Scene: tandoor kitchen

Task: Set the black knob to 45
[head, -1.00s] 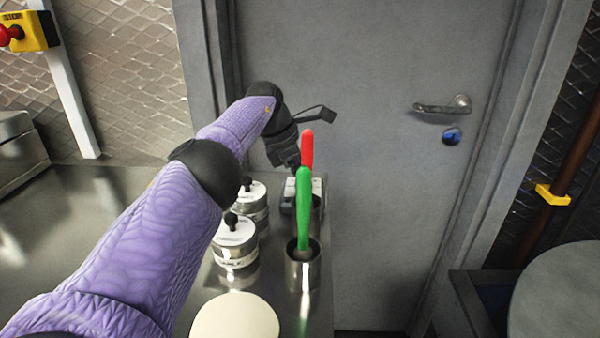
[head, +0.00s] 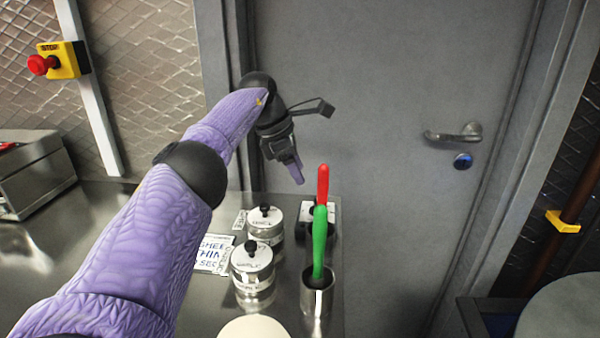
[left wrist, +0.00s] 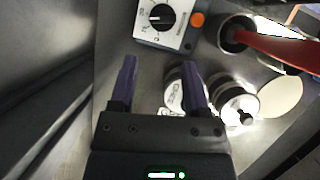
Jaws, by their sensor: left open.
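The black knob (left wrist: 160,16) is round with a light pointer line. It sits on a white dial face at the top of the left wrist view; the numbers are too small to read surely. In the head view its box (head: 333,213) stands at the counter's far edge, partly hidden behind the red and green handles, and the knob is not clear there. My left gripper (head: 296,176) is in the air above and beyond the box, apart from it. The left wrist view shows its two purple fingers (left wrist: 160,72) spread with nothing between them. My right gripper is not in view.
An orange button (left wrist: 197,19) is beside the dial. A grey door (head: 390,200) is behind.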

